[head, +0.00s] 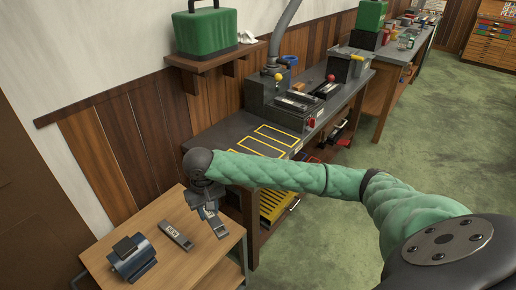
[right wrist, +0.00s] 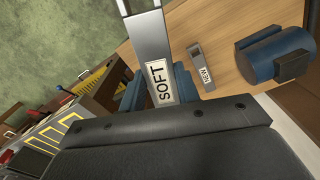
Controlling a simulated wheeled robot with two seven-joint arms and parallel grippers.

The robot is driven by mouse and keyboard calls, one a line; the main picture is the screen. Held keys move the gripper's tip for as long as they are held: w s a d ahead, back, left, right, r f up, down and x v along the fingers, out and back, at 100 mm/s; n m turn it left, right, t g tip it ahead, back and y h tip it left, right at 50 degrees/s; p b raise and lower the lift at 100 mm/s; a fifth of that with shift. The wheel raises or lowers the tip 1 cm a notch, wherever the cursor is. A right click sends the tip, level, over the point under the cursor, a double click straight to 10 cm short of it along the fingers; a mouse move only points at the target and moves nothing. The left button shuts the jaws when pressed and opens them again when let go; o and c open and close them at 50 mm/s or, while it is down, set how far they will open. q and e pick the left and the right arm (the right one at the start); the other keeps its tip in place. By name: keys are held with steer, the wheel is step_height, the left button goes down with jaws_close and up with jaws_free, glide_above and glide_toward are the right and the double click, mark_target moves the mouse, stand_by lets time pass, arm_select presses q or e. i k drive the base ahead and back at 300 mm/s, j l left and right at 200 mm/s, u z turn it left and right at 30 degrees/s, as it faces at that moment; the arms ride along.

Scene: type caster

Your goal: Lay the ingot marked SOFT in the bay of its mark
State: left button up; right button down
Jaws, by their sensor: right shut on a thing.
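The ingot marked SOFT (right wrist: 157,72) is a grey bar with a white label. It stands large between the blue fingers of my right gripper (right wrist: 160,88), which is shut on it. In the head view the right gripper (head: 208,211) hangs over the right side of the wooden table, with the ingot (head: 216,225) below it. I cannot tell whether the ingot touches the tabletop. The yellow-outlined bays (head: 271,138) lie on the dark bench behind; their marks are too small to read. My left gripper is out of view.
A second ingot (head: 176,235), its label seeming to read NEW, lies on the wooden table (head: 183,268). A blue cylinder-shaped thing with black blocks (head: 131,258) is left of it. A grey machine (head: 272,97) stands on the bench. A gap separates table and bench.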

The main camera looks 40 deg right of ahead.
mark_target(263, 149)
steer(key=l+u, duration=0.45)
steer(key=l, duration=1.2)
